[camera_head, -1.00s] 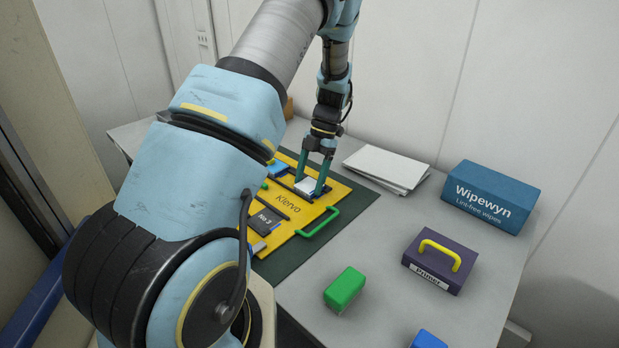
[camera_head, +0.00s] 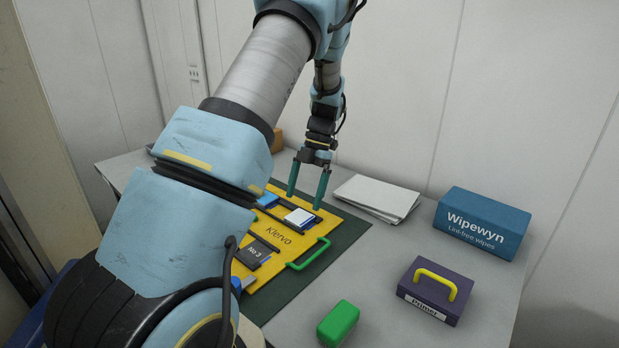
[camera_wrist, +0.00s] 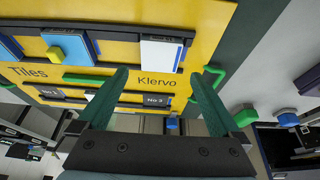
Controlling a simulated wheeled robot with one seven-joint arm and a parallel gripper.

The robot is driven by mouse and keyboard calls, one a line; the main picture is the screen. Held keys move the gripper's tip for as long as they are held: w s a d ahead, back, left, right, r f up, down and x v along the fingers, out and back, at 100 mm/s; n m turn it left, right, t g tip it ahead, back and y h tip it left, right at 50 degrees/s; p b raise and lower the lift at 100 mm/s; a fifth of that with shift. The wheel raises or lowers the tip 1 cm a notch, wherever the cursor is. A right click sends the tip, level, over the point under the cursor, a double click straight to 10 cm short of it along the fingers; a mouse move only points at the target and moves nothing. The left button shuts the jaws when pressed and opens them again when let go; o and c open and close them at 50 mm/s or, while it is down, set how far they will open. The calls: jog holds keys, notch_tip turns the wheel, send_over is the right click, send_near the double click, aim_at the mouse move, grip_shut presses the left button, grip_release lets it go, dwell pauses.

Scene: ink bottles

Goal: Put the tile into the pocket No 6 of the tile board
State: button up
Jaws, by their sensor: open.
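The yellow tile board (camera_head: 275,272), marked "Klervo", lies on a dark green mat. A white-topped tile (camera_head: 299,217) sits at a pocket in its far row, at the right end; it also shows in the wrist view (camera_wrist: 158,60), with a blue strip beside its right edge. I cannot tell whether it lies fully flat, and that pocket's number is not visible. My gripper (camera_head: 305,199) is open and empty above the tile, its green fingers apart from it. In the near row, a dark cover reads "No 3" (camera_wrist: 158,100).
A blue block with a yellow part (camera_wrist: 67,47) is in the far row. Papers (camera_head: 376,197), a Wipewyn box (camera_head: 483,223) and a purple Primer box (camera_head: 434,291) with a yellow handle stand right. A green block (camera_head: 338,323) lies in front. The table between is clear.

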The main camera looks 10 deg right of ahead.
jog(key=b+v, duration=0.1)
jog(key=v, duration=0.6)
jog(key=m+h, duration=0.1)
jog(key=m, duration=0.4)
send_over(294, 214)
jog(key=s+a+m+t+h, duration=0.1)
jog(key=s+a+m+t, duration=0.1)
jog(key=s+a+m, duration=0.4)
jog(key=s+a+f+m+t+h, duration=0.1)
jog(key=s+a+m, duration=0.4)
jog(key=s+m, duration=0.5)
jog(key=m+t, duration=0.1)
jog(key=m, duration=0.5)
jog(key=shift+s+a+m+t+h, duration=0.3)
jog(key=shift+s+a, duration=0.05)
jog(key=shift+a, duration=0.05)
jog(key=shift+f, duration=0.15)
